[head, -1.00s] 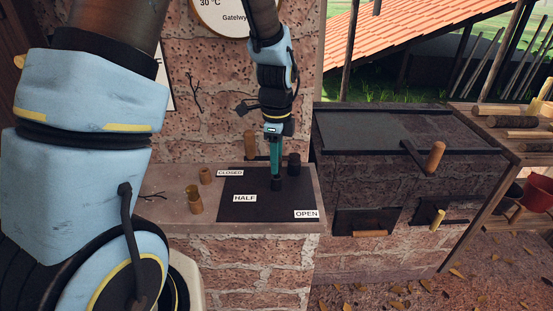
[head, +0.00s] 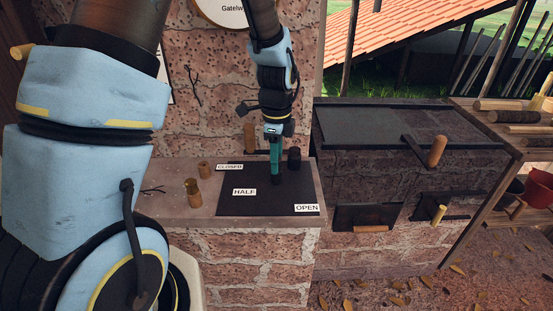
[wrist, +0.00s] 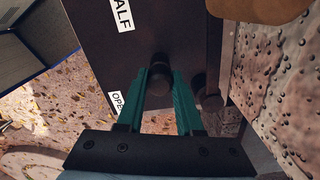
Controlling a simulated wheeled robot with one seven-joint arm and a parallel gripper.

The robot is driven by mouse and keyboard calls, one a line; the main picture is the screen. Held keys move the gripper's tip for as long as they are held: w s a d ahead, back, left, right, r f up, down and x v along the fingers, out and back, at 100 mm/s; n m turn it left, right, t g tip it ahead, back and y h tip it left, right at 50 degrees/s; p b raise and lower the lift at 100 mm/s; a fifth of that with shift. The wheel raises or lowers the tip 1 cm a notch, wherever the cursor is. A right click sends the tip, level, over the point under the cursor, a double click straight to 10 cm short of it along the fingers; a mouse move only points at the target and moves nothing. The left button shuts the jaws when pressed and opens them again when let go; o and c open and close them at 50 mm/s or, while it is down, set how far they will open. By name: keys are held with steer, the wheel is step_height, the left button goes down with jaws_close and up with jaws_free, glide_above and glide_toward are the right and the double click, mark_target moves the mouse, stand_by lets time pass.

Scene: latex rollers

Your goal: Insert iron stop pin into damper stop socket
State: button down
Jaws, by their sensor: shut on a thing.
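My gripper (head: 276,176) points down over the dark plate (head: 262,208) on the brick ledge, its teal fingers closed on a short dark cylinder, which looks like the iron stop pin (head: 277,181). In the wrist view the pin (wrist: 160,62) shows between the fingertips of my gripper (wrist: 165,73). The pin looks upright and close to the plate; whether it touches the plate or sits in a socket I cannot tell. A second dark cylinder (head: 294,157) stands just right of the fingers, also in the wrist view (wrist: 209,94). No socket opening is clearly visible.
Labels CLOSED (head: 229,167), HALF (head: 244,192) and OPEN (head: 307,208) lie on the plate. Two wooden cylinders (head: 193,193) (head: 205,170) stand left of it. A stove-like block (head: 385,150) with a wooden handle (head: 436,152) is at right. The brick wall is close behind.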

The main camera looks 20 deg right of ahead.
steer(key=shift+c, duration=2.4)
jaws_free()
step_height(320, 180, up, 11)
steer(key=b, duration=0.2)
steer(key=s+a+f+n, duration=0.2)
steer(key=a+n, duration=0.9)
steer(key=a, duration=0.1)
steer(key=s+a+f+n+t, duration=0.1)
steer(key=a+n, duration=1.1)
steer(key=a, duration=0.1)
steer(key=shift+s+a+f+n+t, duration=0.3)
steer(key=shift+s+f, duration=0.05)
steer(key=shift+s, duration=0.05)
